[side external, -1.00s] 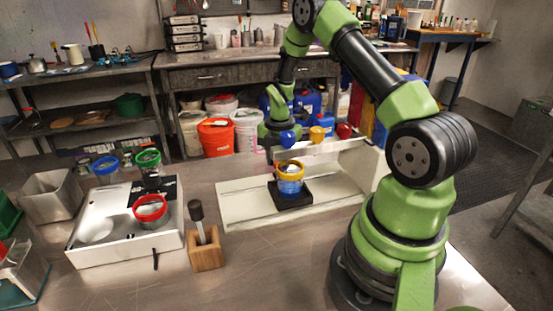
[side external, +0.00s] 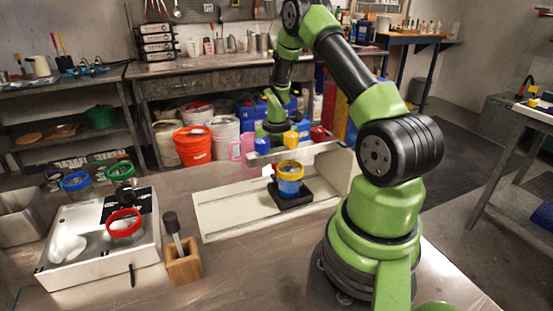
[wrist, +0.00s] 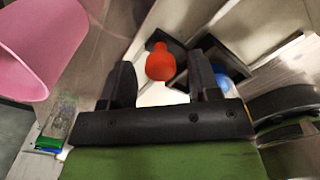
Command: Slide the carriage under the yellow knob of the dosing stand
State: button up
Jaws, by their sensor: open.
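The dosing stand has a long pale base (side external: 225,212) and a raised rail with a yellow knob (side external: 291,139) and a red knob (side external: 318,134). The red knob also shows in the wrist view (wrist: 160,62), between the fingers in the picture. The black square carriage (side external: 306,197) sits on the base, bearing a blue cup with a yellow rim (side external: 289,182). In the side view, cup and carriage line up below the yellow knob; exact alignment is hard to judge.
A pink jug (wrist: 40,35) stands close to my gripper. A white tray (side external: 90,270) with a red-rimmed cup (side external: 124,227) and a wooden block (side external: 184,264) holding a dark-handled tool are left of the stand. The base's left part is clear.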

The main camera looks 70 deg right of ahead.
notch_tip(320, 180, up, 10)
dwell(0.5)
jog(key=w+a+r+m+t, duration=0.2)
jog(key=a+r+m, duration=0.3)
jog(key=a+r, duration=0.25)
jog(key=s+a+r+m+t, duration=0.1)
jog(key=s+a+r+m, duration=0.2)
jog(key=s+a+m, duration=0.1)
jog(key=s+a+r+m+t+y, duration=0.1)
jog(key=s+a+r+m+t, duration=0.1)
jog(key=a+m, duration=0.5)
jog(key=s+a+r+m+t+y, duration=0.1)
jog(key=s+a+r+m+t, duration=0.1)
jog(key=s+a+r+m, duration=0.2)
jog(key=s+a+m, duration=0.2)
jog(key=shift+s+a+r, duration=0.15)
jog(key=shift+a, duration=0.25)
